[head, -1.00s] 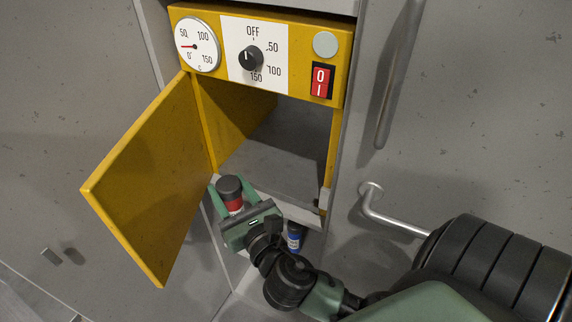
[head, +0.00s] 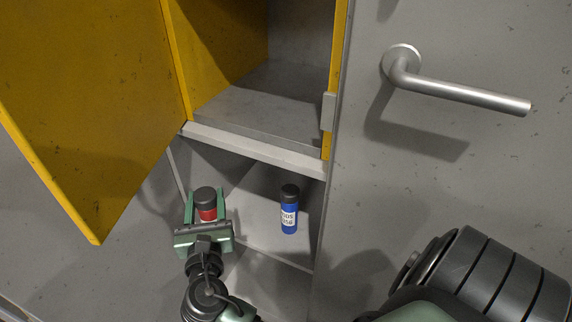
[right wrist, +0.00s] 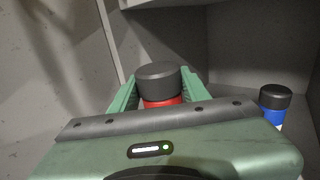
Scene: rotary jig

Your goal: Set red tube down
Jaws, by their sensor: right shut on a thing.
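The red tube (head: 207,213) with its dark grey cap is upright between the fingers of my right gripper (head: 205,206), which is shut on it. It also shows in the right wrist view (right wrist: 160,100), its lower part hidden by the gripper body. The tube is at the lower shelf (head: 262,237), left of a blue tube; whether its base touches the shelf is hidden. The blue tube (head: 289,216) with a dark cap and white label stands upright on that shelf, also at the right edge in the right wrist view (right wrist: 273,108). My left gripper is not in view.
Above the lower shelf is the yellow cabinet's empty compartment (head: 265,100) with a grey front ledge (head: 250,149). Its yellow door (head: 90,100) hangs open at the left. A metal lever handle (head: 460,93) sticks out of the grey panel at the right.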

